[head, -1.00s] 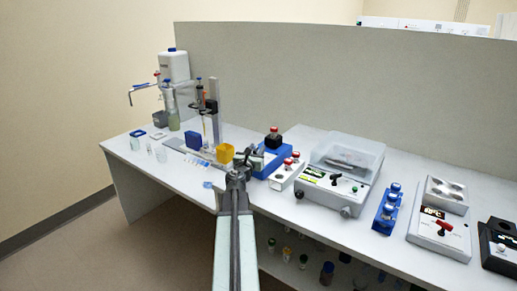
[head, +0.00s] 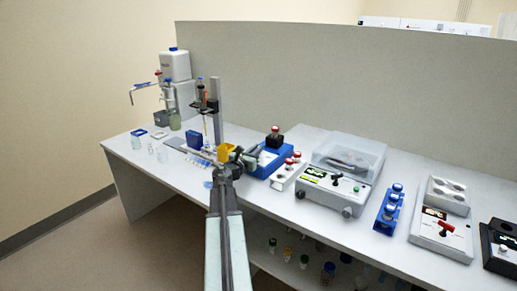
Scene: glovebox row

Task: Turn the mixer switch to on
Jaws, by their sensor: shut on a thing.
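A blue box-shaped device (head: 269,159), which looks like the mixer, stands on the bench with a dark, red-topped piece (head: 275,135) on it. My gripper (head: 246,156) is at its left front edge, overlapping it in the picture. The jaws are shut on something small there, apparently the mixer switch. The switch itself is hidden behind my jaws or too small to make out, so I cannot tell which way it points.
A yellow box (head: 226,153) sits just behind my gripper, partly covered. A stand (head: 216,108) rises behind it. A white rack with red-capped vials (head: 287,172) and a lidded device (head: 340,178) stand to the right.

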